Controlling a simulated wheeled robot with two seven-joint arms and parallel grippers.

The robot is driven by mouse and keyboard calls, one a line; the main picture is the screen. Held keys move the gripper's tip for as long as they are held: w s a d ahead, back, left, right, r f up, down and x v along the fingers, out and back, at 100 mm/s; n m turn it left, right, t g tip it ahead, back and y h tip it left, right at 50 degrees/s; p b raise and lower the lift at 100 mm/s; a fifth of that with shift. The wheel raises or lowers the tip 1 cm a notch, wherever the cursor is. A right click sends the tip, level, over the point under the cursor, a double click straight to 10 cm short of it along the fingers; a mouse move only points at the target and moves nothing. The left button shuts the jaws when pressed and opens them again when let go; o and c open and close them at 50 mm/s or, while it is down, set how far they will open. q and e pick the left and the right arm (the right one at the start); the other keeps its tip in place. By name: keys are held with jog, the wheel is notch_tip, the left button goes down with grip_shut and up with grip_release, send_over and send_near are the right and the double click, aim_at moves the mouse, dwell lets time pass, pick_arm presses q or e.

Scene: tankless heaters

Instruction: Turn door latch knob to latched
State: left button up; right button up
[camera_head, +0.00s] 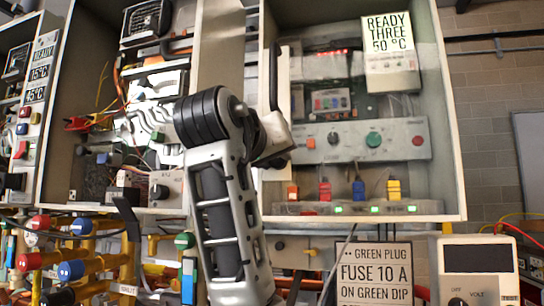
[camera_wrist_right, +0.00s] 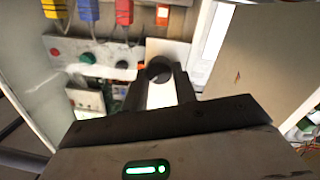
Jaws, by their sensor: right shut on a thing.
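The door latch knob (camera_wrist_right: 159,70) is a dark round knob in front of a pale plate (camera_wrist_right: 170,52) in the right wrist view. My right gripper (camera_wrist_right: 160,82) has its two dark fingers on either side of the knob and is shut on it. In the head view my right gripper (camera_head: 274,150) is at the left edge of the right-hand heater cabinet (camera_head: 452,130). There the wrist and gripper hide the knob, so its turned position cannot be told. My left gripper is not in view.
A dark vertical handle (camera_head: 273,75) stands just above my right gripper. The open cabinet holds a grey control panel (camera_head: 350,141) with a green knob (camera_head: 373,139) and several coloured plugs below. A placard reading "green plug, fuse 10 A" (camera_head: 374,274) and a volt meter (camera_head: 478,270) stand lower right.

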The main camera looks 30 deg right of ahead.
pick_arm(q)
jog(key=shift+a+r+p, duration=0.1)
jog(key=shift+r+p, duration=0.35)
jog(key=shift+p, duration=0.75)
pick_arm(e)
jog(key=m, duration=0.4)
jog(key=m+y, duration=0.1)
jog(key=m, duration=0.4)
jog(key=shift+s+d+r+m+t, duration=0.1)
jog(key=shift+s+m+t, duration=0.05)
jog(key=shift+m+t, duration=0.2)
jog(key=o, duration=1)
jog(key=shift+c, duration=0.2)
pick_arm(q)
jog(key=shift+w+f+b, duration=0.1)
jog(key=shift+b, duration=0.5)
pick_arm(e)
jog(key=v, duration=1.6)
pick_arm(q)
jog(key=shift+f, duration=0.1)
pick_arm(e)
jog(key=shift+d, duration=0.1)
